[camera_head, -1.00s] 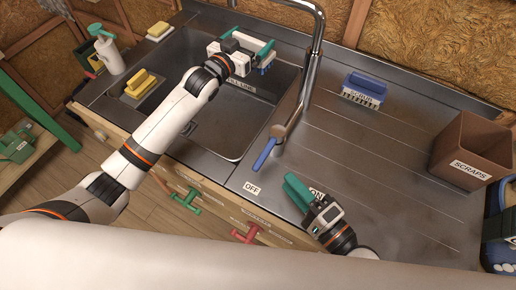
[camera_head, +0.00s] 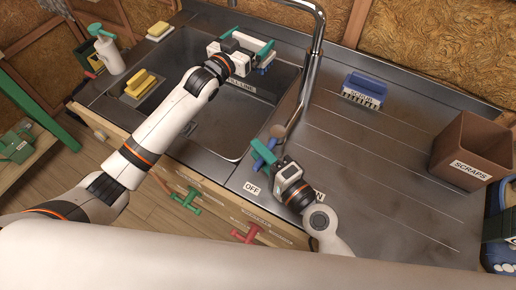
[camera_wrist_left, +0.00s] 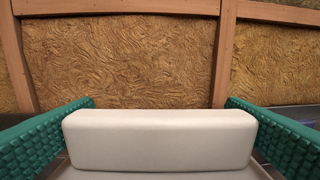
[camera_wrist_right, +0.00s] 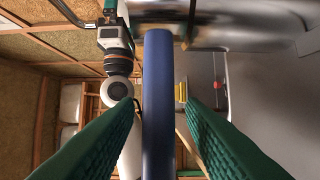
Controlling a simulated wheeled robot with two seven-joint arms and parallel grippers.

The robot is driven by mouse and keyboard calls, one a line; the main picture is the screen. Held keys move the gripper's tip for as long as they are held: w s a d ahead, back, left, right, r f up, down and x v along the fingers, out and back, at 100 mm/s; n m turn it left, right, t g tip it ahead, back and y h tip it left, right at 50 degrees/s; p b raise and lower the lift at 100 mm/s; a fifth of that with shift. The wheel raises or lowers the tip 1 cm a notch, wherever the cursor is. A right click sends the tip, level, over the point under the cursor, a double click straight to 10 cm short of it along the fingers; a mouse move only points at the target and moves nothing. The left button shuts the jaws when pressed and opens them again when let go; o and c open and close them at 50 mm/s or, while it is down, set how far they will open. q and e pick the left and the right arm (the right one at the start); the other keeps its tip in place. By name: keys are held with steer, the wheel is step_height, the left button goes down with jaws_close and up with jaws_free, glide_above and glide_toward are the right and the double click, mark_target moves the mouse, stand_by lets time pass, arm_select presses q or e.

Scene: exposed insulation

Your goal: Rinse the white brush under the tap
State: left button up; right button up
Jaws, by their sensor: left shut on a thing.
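The white brush (camera_wrist_left: 160,140) is between the teal fingers of my left gripper (camera_head: 248,50), which is shut on it. In the head view it is over the far part of the sink, left of the tap (camera_head: 312,70); its bristles are hard to make out. My right gripper (camera_head: 264,152) is open around the tap's blue lever (camera_head: 258,165). In the right wrist view the lever (camera_wrist_right: 158,100) stands between the two fingers, with a gap on each side. The lever is on the OFF label (camera_head: 252,188) side; the ON label is partly hidden. I see no water running.
The sink (camera_head: 225,130) has a fill line label. A blue scrub brush (camera_head: 364,88) and a brown scraps bin (camera_head: 470,150) stand on the right counter. Yellow sponges (camera_head: 141,84) and a spray bottle (camera_head: 108,52) are at left. The middle of the drainboard is clear.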

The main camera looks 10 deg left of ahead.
steer(key=shift+w+a, duration=0.35)
steer(key=shift+a, duration=0.05)
jaws_close()
steer(key=shift+s+d+n+g+y, duration=0.2)
steer(key=shift+d+n+g+y, duration=0.15)
steer(key=shift+n+g+y, duration=0.45)
steer(key=shift+s+d+n+g+y, duration=0.25)
steer(key=shift+n+g+y, duration=0.3)
steer(key=shift+g, duration=0.45)
jaws_free()
